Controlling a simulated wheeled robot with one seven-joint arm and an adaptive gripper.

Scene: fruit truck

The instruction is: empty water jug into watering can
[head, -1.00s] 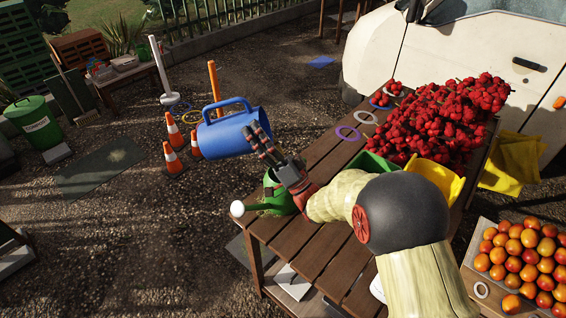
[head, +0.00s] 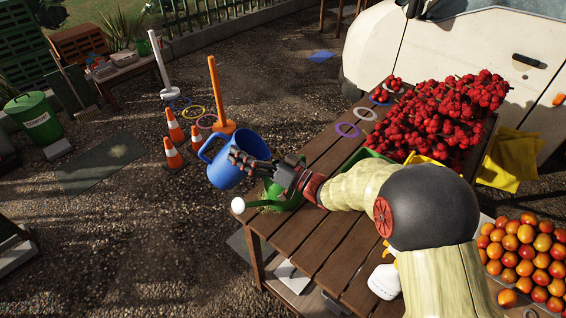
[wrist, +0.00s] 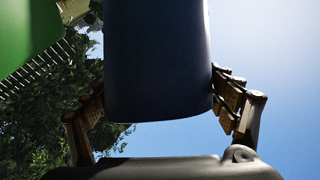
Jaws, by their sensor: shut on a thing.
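The blue water jug (head: 225,174) is held in the air, tilted, at the near-left end of the wooden table, with its handle at the left. My gripper (head: 246,161) is shut on the jug's body from the right. In the wrist view the jug (wrist: 158,60) stands between the two fingers. The green watering can (head: 283,203) stands on the table corner below and right of the jug, partly hidden by my gripper. Its pale spout end (head: 238,205) points left, beneath the jug. I cannot see any water.
Red fruit (head: 440,115) is heaped at the table's far end, with rings (head: 348,130) beside it. A white bottle (head: 384,281) stands on the near table (head: 325,245). Orange fruit (head: 525,255) lies at the right. Cones (head: 173,154) and an orange post (head: 217,95) stand on the ground behind the jug.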

